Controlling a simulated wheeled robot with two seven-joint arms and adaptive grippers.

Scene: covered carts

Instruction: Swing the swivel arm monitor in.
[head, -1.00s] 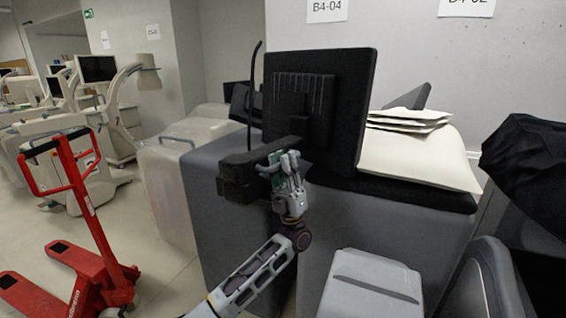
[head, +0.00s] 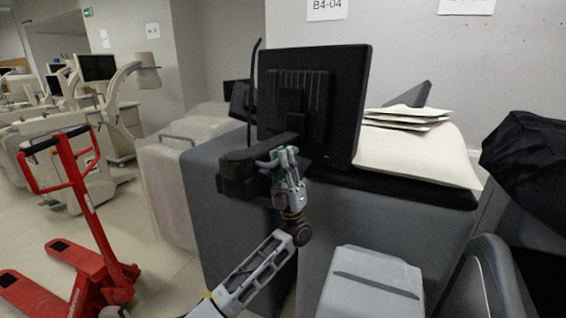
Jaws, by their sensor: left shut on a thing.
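The swivel arm monitor (head: 340,95) stands over the dark grey cart, its ribbed black back turned toward me. Its black swivel arm (head: 243,168) reaches from behind the screen to the left, over the cart's front edge. My left gripper (head: 276,163) is at the swivel arm just below and left of the screen, its fingers closed on it; the exact contact is partly hidden by the fingers. My right gripper is not in view.
The grey cart (head: 222,218) has a black top carrying pale folders (head: 405,118) and a cream cushion-like pad (head: 415,157). A grey box (head: 370,288) stands in front. A red pallet truck (head: 90,235) is at the left, with clear floor beside it. A black covered shape (head: 530,165) is at the right.

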